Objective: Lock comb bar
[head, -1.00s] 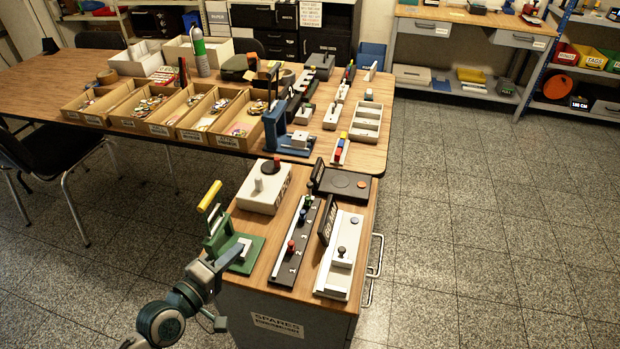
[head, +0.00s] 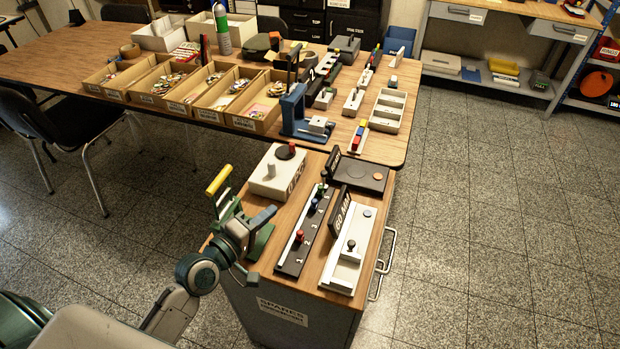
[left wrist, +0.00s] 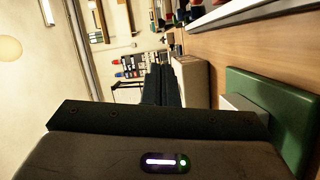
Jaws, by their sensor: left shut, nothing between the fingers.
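A black numbered strip (head: 306,232) lies on the cart top, with a pale bar along its left side. I cannot tell for sure which part is the comb bar. My left gripper (head: 266,214) is shut and empty, left of the strip and in front of the green press (head: 259,243), partly hiding it. In the left wrist view the shut dark fingers (left wrist: 160,85) point forward, with the green base (left wrist: 265,115) to their right. My right gripper is not in view.
A white box (head: 270,184) with a dark round knob stands behind the green press. A white slide fixture (head: 345,270) with an upright black sign (head: 340,211) stands right of the strip. A black tray (head: 365,176) lies behind it. The long table (head: 385,148) adjoins the cart.

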